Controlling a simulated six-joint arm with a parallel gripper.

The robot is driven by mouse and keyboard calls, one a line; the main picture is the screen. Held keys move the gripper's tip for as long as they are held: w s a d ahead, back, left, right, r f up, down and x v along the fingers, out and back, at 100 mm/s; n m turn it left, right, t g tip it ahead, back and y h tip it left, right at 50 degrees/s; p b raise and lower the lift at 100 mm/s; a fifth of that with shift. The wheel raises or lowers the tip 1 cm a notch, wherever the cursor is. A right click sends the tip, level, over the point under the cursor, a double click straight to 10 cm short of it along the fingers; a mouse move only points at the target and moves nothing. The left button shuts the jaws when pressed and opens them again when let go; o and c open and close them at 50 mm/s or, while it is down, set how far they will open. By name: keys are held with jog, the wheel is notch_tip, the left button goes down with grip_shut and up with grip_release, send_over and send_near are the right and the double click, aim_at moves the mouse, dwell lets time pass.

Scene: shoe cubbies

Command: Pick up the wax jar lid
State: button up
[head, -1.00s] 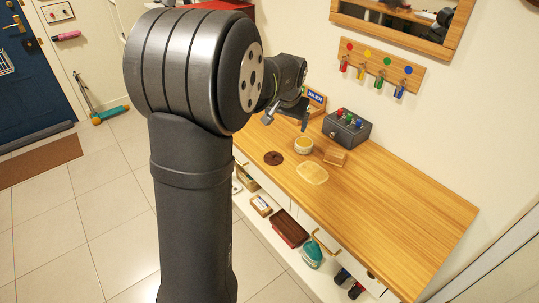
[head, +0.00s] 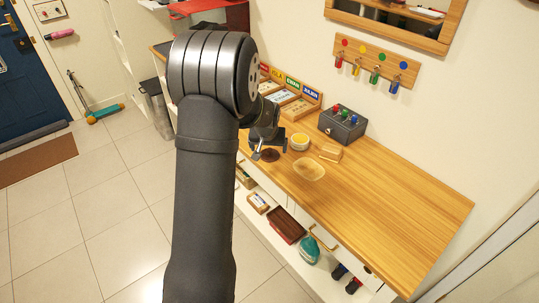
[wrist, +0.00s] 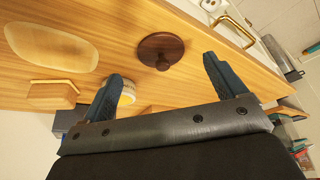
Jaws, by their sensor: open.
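The wax jar lid is a dark brown disc with a small round knob; it lies on the wooden bench top (head: 400,195), near its front edge. In the head view the lid (head: 268,156) is partly hidden by my gripper (head: 269,147). In the wrist view the lid (wrist: 160,46) shows whole, just beyond and between the fingertips of my open, empty gripper (wrist: 163,68). The white wax jar (head: 300,141) with yellow wax stands open to the right of the lid. In the wrist view the jar (wrist: 128,92) is partly behind one finger.
A wooden block (head: 330,153) and a pale oval patch (head: 309,171) are right of the jar. A dark grey box with coloured knobs (head: 342,127) stands behind. Labelled trays (head: 290,98) lie at the back left. The right side of the bench is clear.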

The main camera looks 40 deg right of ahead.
aim_at(269, 151)
jog(key=shift+w+d+x, duration=0.15)
jog(key=shift+x, duration=1.2)
jog(key=shift+w+d+x, duration=0.1)
jog(key=shift+w+x, duration=0.05)
jog(key=shift+x, duration=1.2)
jog(key=shift+r, duration=0.2)
jog(key=c, duration=1)
